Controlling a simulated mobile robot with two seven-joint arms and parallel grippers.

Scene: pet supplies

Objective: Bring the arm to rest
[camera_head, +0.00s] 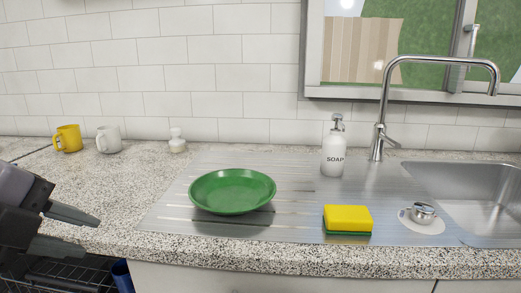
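My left gripper (92,236) comes in at the left edge, over the front edge of the counter. Its two dark fingers are apart, with nothing between them. It is clear of the green plate (232,191), which lies on the steel drainboard to the right of it. My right gripper is not in view.
A yellow mug (68,138), a white mug (108,139) and a small white jar (177,142) stand at the back left. A soap bottle (333,153), a yellow and green sponge (347,219) and a drain plug (422,212) are near the sink (480,190). A dark rack (60,276) sits below.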

